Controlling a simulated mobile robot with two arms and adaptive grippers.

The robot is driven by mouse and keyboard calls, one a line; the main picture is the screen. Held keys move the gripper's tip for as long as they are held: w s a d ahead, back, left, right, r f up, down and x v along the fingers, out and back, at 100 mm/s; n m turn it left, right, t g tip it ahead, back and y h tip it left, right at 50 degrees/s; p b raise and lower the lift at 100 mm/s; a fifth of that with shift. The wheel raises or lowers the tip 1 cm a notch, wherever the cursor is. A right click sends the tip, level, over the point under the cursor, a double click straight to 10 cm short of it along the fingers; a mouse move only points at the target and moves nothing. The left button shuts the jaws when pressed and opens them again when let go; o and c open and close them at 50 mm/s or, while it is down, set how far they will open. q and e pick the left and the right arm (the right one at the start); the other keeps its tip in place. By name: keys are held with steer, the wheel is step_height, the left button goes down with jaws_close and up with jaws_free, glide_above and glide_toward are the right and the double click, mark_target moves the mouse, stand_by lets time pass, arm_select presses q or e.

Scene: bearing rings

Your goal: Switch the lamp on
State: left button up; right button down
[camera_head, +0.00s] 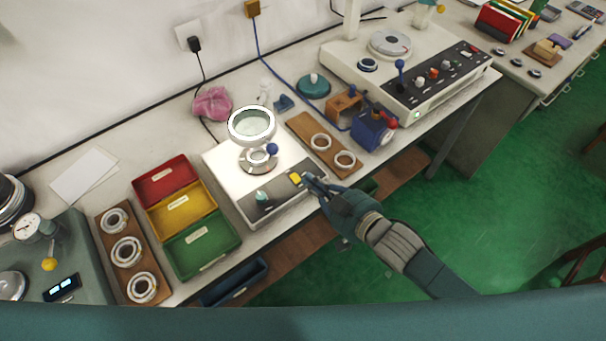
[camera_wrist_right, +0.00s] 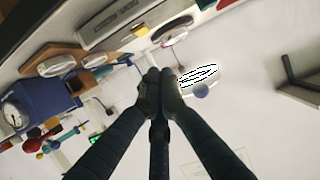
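The lamp is a round ring magnifier (camera_head: 251,124) on a short stand with a blue ball knob, on a white box (camera_head: 226,168). The ring looks white; I cannot tell for sure whether it glows. It also shows in the right wrist view (camera_wrist_right: 198,76), just right of my fingertips. A yellow switch (camera_head: 295,179) and a teal knob (camera_head: 262,197) sit on the dark front panel of the box. My right gripper (camera_head: 306,178) is beside the yellow switch; I cannot tell if it touches. Its fingertips meet in the wrist view (camera_wrist_right: 159,75), with nothing visible between them. My left gripper is out of view.
A wooden board with two rings (camera_head: 322,163) lies right of the lamp box. Red, yellow and green bins (camera_head: 203,244) and another ring board (camera_head: 127,252) stand left. A blue device (camera_head: 372,130) and a larger machine (camera_head: 440,85) stand farther right.

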steer(key=v, duration=0.3)
steer(key=f+b+v, duration=0.1)
steer(key=v, duration=0.1)
steer(key=shift+s+d, duration=0.4)
steer(key=shift+d, duration=0.05)
